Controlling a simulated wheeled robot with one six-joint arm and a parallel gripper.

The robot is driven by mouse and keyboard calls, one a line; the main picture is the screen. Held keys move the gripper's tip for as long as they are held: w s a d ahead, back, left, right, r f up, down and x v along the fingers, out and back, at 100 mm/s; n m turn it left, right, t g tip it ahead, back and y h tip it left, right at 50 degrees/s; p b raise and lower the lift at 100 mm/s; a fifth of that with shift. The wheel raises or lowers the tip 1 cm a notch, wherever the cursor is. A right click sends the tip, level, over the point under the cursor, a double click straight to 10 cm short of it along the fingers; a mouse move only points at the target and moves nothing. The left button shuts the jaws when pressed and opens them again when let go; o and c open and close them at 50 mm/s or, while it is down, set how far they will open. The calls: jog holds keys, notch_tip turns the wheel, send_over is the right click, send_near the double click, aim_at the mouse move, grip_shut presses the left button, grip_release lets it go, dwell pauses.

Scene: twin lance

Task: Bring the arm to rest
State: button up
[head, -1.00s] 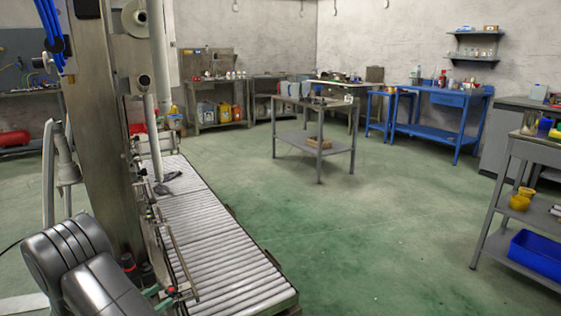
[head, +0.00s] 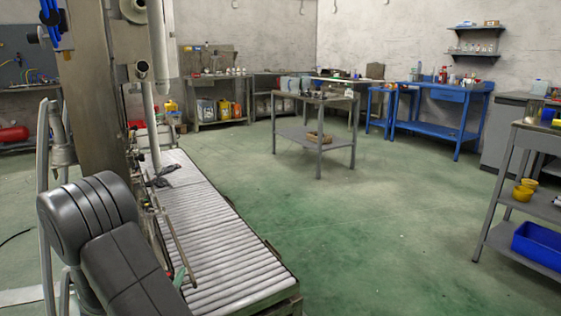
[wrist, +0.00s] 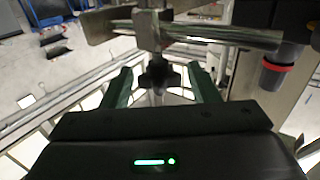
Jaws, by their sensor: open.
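In the wrist view my gripper (wrist: 160,88) shows its two green fingers spread apart, with nothing held between them. A dark star-shaped knob (wrist: 158,76) on a metal post shows beyond and between the fingertips; I cannot tell how far off it is. In the head view my dark arm links (head: 105,240) are at the lower left, beside the machine column. My gripper is not clearly visible in the head view.
The metal machine column (head: 95,110) and roller conveyor (head: 215,225) stand close to my arm. A metal bar (wrist: 225,36) crosses the wrist view near the fingers. A grey table (head: 315,100) stands farther back. The green floor right of the conveyor is clear.

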jog(key=shift+n+g+y+b, duration=0.15)
jog(key=shift+n+y+b, duration=0.2)
jog(key=shift+n+y, duration=0.95)
jog(key=shift+n+g+y+b, duration=0.15)
jog(key=shift+n+y+b, duration=0.4)
jog(key=shift+y, duration=1.25)
jog(key=shift+d+n+g+y+p, duration=0.1)
jog(key=shift+n+g+y+p, duration=0.5)
jog(key=shift+n+y, duration=0.85)
jog(key=shift+r+n+g+y+p, duration=0.1)
jog(key=shift+n+g+y+p, duration=1.5)
jog(key=shift+y, duration=0.95)
jog(key=shift+n+g+y+p, duration=0.9)
jog(key=shift+n+g, duration=0.1)
jog(key=shift+g, duration=0.3)
jog(key=shift+n+g, duration=0.3)
jog(key=shift+g, duration=0.1)
